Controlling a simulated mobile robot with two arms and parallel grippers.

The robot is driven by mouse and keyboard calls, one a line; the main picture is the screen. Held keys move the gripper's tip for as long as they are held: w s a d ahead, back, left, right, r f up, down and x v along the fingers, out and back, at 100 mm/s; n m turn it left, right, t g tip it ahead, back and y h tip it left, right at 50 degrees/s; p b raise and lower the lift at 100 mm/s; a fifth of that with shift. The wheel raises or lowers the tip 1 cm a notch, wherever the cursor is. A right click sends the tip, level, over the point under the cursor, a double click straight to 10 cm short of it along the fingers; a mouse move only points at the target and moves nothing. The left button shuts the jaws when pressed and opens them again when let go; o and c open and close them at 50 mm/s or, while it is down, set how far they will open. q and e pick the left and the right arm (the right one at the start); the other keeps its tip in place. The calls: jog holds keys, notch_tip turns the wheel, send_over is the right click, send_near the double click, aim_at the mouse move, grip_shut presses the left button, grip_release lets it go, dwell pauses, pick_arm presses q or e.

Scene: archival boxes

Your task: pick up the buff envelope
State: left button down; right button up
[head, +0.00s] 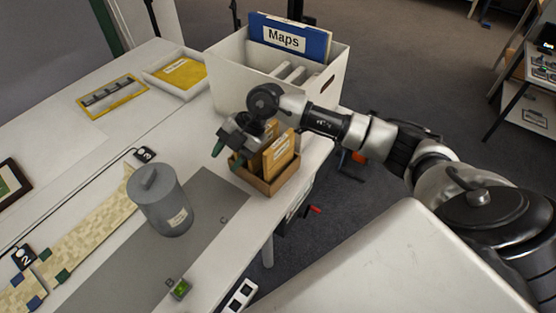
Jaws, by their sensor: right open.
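Buff envelopes (282,153) stand upright in a small open brown box (284,180) near the table's right edge. Which of them is the task's envelope I cannot tell; part of them is hidden behind my gripper and wrist. My right gripper (228,157) hangs over the left side of this box, with its green-tipped fingers apart and nothing seen between them. Whether a fingertip touches the box or an envelope I cannot tell. My left gripper is out of view.
A large white box (226,84) with a blue "Maps" folder (290,38) stands just behind. A grey lidded canister (160,202) stands left on the grey mat (209,217). A white tray (202,87) holds a yellow folder (180,73). The table's right edge is close.

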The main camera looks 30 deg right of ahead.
aim_at(279, 150)
jog(key=d+m+h, duration=0.1)
jog(key=d+h, duration=0.1)
jog(key=d, duration=0.2)
jog(key=d+r+m+h, duration=0.1)
jog(key=d+h, duration=0.2)
jog(key=d, duration=0.2)
jog(key=w+d+r+m+g+h, duration=0.1)
jog(key=d+h, duration=0.1)
jog(key=d, duration=0.3)
jog(key=shift+w+d+h, duration=0.1)
jog(key=shift+d+h, duration=0.1)
jog(key=shift+h, duration=0.1)
jog(key=shift+d+f, duration=0.2)
jog(key=shift+f, duration=0.05)
notch_tip(279, 150, down, 4)
jog(key=shift+f+p, duration=0.25)
jog(key=shift+p, duration=0.1)
jog(key=shift+d+f+p, duration=0.1)
jog(key=shift+f+p, duration=0.7)
jog(key=shift+f, duration=1.95)
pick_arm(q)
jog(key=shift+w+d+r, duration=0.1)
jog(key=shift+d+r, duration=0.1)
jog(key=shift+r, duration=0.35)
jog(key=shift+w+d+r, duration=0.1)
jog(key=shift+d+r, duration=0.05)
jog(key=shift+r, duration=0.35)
pick_arm(e)
grip_shut()
